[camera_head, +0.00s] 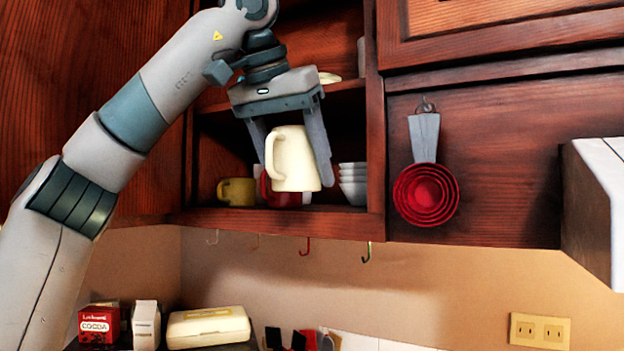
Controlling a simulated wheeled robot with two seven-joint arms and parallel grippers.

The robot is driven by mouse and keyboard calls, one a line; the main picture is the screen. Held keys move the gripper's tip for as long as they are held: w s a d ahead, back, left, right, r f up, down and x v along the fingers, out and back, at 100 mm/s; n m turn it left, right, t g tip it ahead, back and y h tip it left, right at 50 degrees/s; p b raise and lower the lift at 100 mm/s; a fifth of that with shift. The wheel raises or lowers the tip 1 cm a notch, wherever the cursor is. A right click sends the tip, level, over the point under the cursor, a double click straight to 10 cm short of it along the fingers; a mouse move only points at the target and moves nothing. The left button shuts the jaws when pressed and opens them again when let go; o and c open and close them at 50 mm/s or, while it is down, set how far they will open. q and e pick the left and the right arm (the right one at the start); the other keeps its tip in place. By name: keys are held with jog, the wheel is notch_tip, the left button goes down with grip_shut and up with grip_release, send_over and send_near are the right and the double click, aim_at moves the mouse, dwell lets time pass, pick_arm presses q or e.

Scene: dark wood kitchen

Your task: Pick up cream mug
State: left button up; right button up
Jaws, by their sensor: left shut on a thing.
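The cream mug (296,160) hangs upright between the fingers of my left gripper (293,160), in front of the open cupboard shelf. The gripper comes from above and is shut on the mug, one finger on each side. The mug's handle points left. It partly hides a red mug (283,196) on the lower shelf behind it. My right gripper is not in view.
The open cupboard shelf (343,222) also holds a yellow mug (238,191) and stacked white bowls (353,183). Red measuring cups (426,195) hang at the right. Below are hooks, a cocoa box (98,323) and a cream container (208,327).

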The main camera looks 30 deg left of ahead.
pick_arm(q)
jog(key=shift+s, duration=0.5)
